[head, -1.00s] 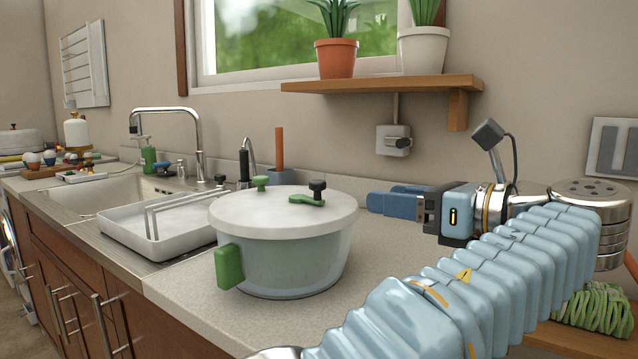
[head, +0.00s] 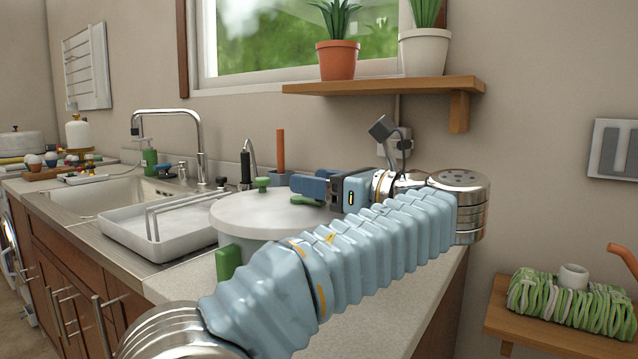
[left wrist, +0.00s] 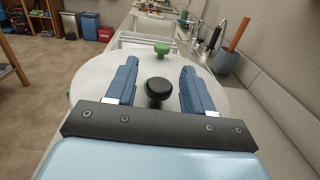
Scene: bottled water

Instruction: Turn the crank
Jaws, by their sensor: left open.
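The white pot (head: 262,214), with a white lid and a green side handle, stands on the counter. Part of its crank, a green arm (head: 306,200), shows on the lid, with the black knob hidden behind my fingers in the head view. My left gripper (head: 303,184) is open over the lid. In the left wrist view the black crank knob (left wrist: 158,88) stands between the two blue fingers, with a gap on both sides. A green lid knob (head: 262,184) lies beyond the fingertips; it also shows in the left wrist view (left wrist: 162,50). My right gripper is not in view.
A white dish tray (head: 150,235) and the sink (head: 100,198) lie left of the pot. A shelf (head: 385,86) with two plants is above. A wall outlet is behind my wrist. A small shelf with green rope (head: 570,305) is at right.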

